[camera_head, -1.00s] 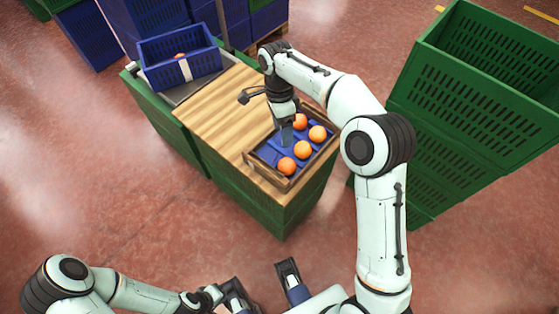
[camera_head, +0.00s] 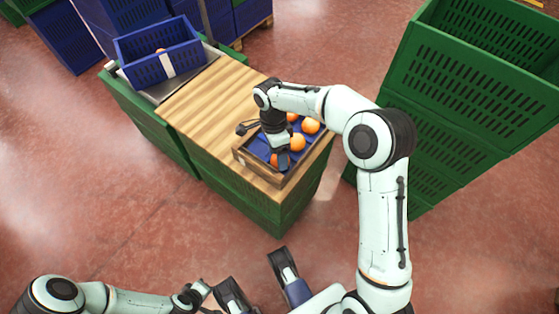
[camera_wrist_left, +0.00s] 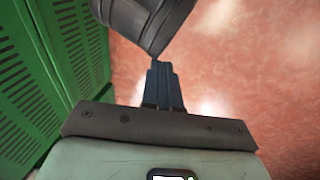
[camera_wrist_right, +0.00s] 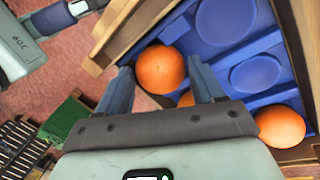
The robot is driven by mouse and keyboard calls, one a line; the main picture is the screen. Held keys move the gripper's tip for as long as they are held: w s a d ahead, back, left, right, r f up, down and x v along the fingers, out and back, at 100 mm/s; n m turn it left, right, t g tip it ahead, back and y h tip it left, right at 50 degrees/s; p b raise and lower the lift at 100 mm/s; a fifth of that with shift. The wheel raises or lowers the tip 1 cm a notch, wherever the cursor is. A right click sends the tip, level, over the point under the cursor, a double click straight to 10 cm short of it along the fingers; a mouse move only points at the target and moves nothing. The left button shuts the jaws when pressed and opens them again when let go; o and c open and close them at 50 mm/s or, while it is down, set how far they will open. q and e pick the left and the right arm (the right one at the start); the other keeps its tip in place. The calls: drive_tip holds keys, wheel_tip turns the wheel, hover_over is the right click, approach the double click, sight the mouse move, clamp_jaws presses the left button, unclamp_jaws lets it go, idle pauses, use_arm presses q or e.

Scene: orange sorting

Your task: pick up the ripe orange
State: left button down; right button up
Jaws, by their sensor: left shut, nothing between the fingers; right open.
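A wooden tray (camera_head: 240,158) with a blue cupped insert sits at the near end of the wooden tabletop and holds several oranges. My right gripper (camera_wrist_right: 163,82) is open and pointed down at the tray's near end. In the right wrist view, one orange (camera_wrist_right: 161,69) shows between its fingertips; I cannot tell whether they touch it. In the head view, oranges (camera_head: 297,142) (camera_head: 312,126) show beside the gripper. My left gripper (camera_wrist_left: 163,68) is shut and empty, away from the tray.
A blue crate (camera_head: 140,72) with an orange inside stands at the table's far end. The wooden tabletop (camera_head: 205,100) between crate and tray is clear. Tall green crates (camera_head: 440,130) stand at the right, and blue crates are stacked behind.

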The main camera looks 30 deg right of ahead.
drive_tip(key=shift+s+f, duration=0.15)
drive_tip(key=shift+f, duration=0.4)
drive_tip(key=c, duration=0.7)
drive_tip(key=shift+r, duration=0.1)
drive_tip(key=shift+c, duration=0.2)
